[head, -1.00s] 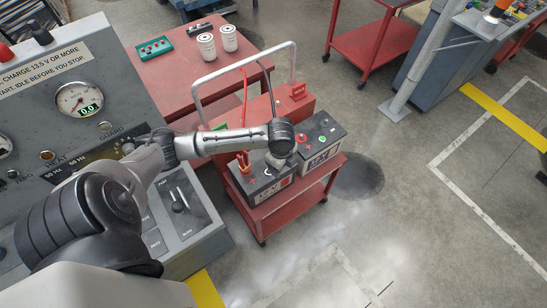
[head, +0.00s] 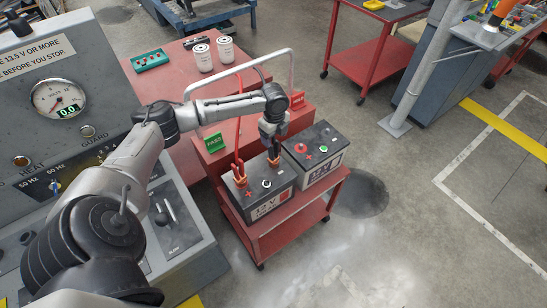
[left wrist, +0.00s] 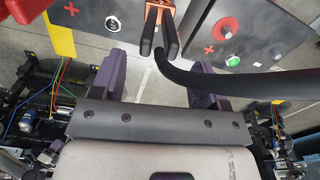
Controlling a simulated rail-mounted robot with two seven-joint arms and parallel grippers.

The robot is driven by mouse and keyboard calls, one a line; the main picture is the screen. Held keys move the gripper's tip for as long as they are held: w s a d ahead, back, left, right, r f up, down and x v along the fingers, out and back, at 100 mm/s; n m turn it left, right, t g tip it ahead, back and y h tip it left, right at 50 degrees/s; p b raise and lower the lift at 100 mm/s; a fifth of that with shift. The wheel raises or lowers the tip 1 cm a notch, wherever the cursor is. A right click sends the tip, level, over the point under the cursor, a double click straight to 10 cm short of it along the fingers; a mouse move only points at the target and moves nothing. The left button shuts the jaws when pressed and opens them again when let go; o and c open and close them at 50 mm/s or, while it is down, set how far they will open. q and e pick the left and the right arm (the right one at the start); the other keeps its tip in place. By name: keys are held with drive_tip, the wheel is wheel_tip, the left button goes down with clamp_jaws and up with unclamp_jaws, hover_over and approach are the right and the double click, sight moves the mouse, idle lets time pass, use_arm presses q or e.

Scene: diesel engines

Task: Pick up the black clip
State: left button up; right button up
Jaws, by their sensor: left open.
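The black clip (left wrist: 158,28) has copper-coloured jaws and two black handles, with a thick black cable beside it. It sits at the top middle of the left wrist view, on or by a battery. In the head view the clip (head: 274,161) is small, just under my left gripper (head: 271,148), which points down over the two batteries. In the left wrist view my left gripper (left wrist: 157,62) is open, its two purple fingers apart. The clip's handles reach toward the gap between them, and the jaws hold nothing. My right gripper is not in view.
Two dark batteries, the front one (head: 262,204) and the back one (head: 325,165), stand on a red cart (head: 280,232). Red clips (head: 240,173) sit on the front battery's left side. A metal cart handle (head: 291,75) rises behind. Grey control panel (head: 90,130) at left.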

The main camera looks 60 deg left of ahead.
sight(273, 142)
use_arm(q)
drive_tip(key=shift+s+f, duration=0.1)
drive_tip(key=shift+f, duration=3.15)
clamp_jaws()
drive_tip(key=shift+r, duration=0.1)
